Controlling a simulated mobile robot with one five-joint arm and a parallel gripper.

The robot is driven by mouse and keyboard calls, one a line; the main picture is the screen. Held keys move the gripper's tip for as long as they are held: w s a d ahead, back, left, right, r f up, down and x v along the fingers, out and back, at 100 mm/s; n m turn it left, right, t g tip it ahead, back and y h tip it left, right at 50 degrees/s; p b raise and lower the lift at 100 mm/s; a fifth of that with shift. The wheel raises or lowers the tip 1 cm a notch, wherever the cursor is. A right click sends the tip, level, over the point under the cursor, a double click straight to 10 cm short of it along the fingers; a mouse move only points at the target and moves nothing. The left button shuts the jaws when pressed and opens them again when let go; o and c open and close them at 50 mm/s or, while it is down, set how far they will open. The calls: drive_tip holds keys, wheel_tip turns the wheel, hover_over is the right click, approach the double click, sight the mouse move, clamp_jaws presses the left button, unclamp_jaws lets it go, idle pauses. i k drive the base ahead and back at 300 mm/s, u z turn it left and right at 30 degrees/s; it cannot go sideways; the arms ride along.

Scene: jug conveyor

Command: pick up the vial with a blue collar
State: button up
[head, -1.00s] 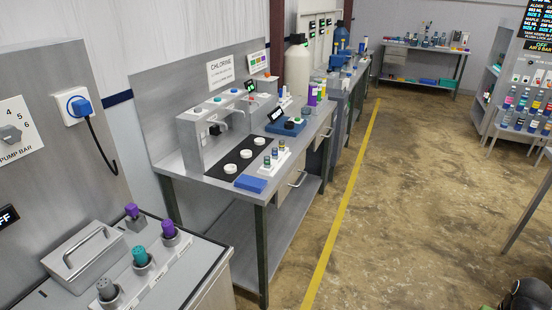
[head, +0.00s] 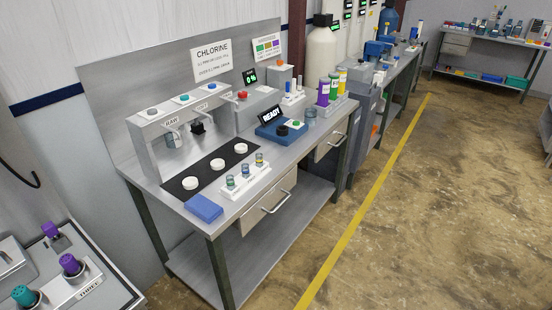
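A white rack (head: 250,186) on the grey bench under the CHLORINE sign holds three small vials in a row. All three stand upright. My gripper is not in view.
A blue block (head: 204,208) lies at the bench's front left, beside a black strip with white discs (head: 217,163). A blue device reading READY (head: 280,130) stands behind the rack. Open floor (head: 400,210) lies right of the bench.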

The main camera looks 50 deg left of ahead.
sight(246, 173)
drive_tip(key=z, duration=0.05)
drive_tip(key=i, duration=1.7)
drive_tip(key=u, duration=1.8)
drive_tip(key=k, duration=0.15)
drive_tip(key=u, duration=2.5)
drive_tip(key=i, duration=0.9)
drive_tip(key=u, duration=0.2)
